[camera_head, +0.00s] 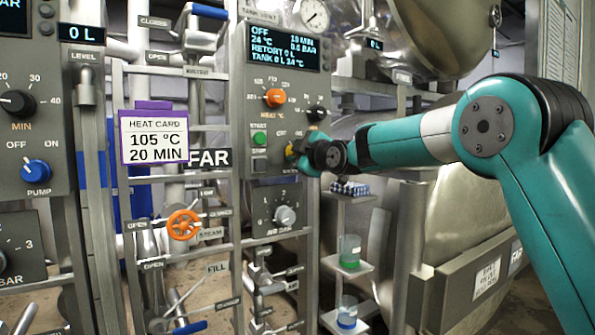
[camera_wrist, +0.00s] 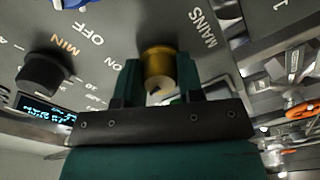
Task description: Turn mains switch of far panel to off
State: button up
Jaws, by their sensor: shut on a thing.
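The far panel (camera_head: 254,100) is a grey box beside the FAR sign (camera_head: 209,158). Its mains switch is a yellow knob (camera_wrist: 158,62) next to the MAINS lettering in the wrist view. My gripper (camera_wrist: 160,80) is shut on this knob, with one teal finger on each side. In the head view my gripper (camera_head: 302,155) is at the panel's lower right and hides most of the knob. The panel's display (camera_head: 285,47) shows OFF and 20 MIN. I cannot tell which way the knob points.
Close by on the panel are an orange knob (camera_head: 275,97), a black knob (camera_head: 317,113) and a green start button (camera_head: 260,138). A grey air knob (camera_head: 285,215) sits below. Another panel with a blue pump knob (camera_head: 36,172) stands left. Shelves with beakers (camera_head: 349,251) are under my arm.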

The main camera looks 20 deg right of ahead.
jog(key=shift+f+n+b, duration=0.1)
jog(key=shift+n+b, duration=1)
jog(key=shift+n, duration=0.2)
jog(key=o, duration=0.9)
jog(key=b+v, duration=0.5)
jog(key=v, duration=1.2)
jog(key=shift+s+b, duration=0.2)
jog(key=shift+b, duration=0.1)
